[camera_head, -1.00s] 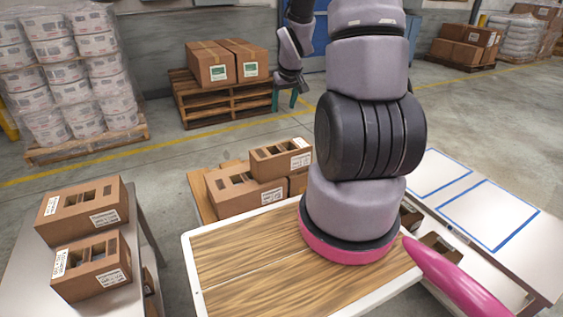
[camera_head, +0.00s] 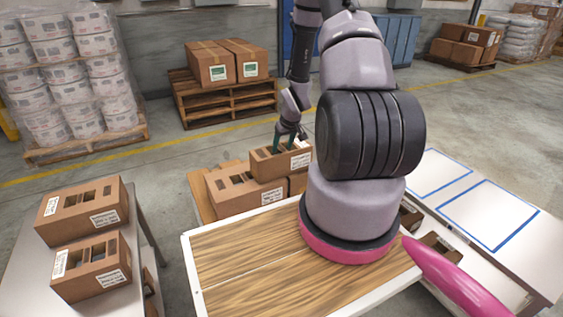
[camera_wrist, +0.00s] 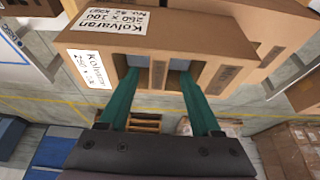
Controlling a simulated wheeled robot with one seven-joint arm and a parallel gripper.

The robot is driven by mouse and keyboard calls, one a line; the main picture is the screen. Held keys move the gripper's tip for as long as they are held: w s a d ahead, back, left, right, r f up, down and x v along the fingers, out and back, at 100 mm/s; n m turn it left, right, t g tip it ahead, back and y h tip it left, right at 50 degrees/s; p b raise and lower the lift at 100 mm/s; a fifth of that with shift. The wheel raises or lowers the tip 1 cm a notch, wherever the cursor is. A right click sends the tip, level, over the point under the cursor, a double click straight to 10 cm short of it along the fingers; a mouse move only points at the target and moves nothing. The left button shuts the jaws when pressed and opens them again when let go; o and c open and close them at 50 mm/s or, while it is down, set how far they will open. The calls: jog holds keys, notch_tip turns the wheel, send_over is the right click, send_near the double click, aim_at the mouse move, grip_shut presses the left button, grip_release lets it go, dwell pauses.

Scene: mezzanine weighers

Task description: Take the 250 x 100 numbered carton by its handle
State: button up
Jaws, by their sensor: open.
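The carton marked 250 x 100 (camera_wrist: 137,40) fills the upper wrist view, its "Kolvaran" labels on top and side; part of the number line is too small to read. In the head view this looks to be the upper carton (camera_head: 266,168) on the stack behind the wooden board. Its top has openings with a handle strip between them. My gripper (camera_wrist: 159,75) is open, green fingers pointing at the carton, one at each side of the strip. My gripper in the head view (camera_head: 285,146) is at the carton's top. I cannot tell whether the fingers touch it.
Another carton (camera_head: 228,196) stands beside it, lower left, on a wooden support. Two similar cartons (camera_head: 85,208) (camera_head: 82,272) stand on the left table (camera_head: 30,285). The wooden board (camera_head: 245,265) in front is bare. A pallet of closed boxes (camera_head: 215,92) stands behind.

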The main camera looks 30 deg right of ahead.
aim_at(282, 148)
jog(key=x, duration=0.3)
jog(key=shift+w+d+f, duration=0.2)
grip_shut()
dwell(1.3)
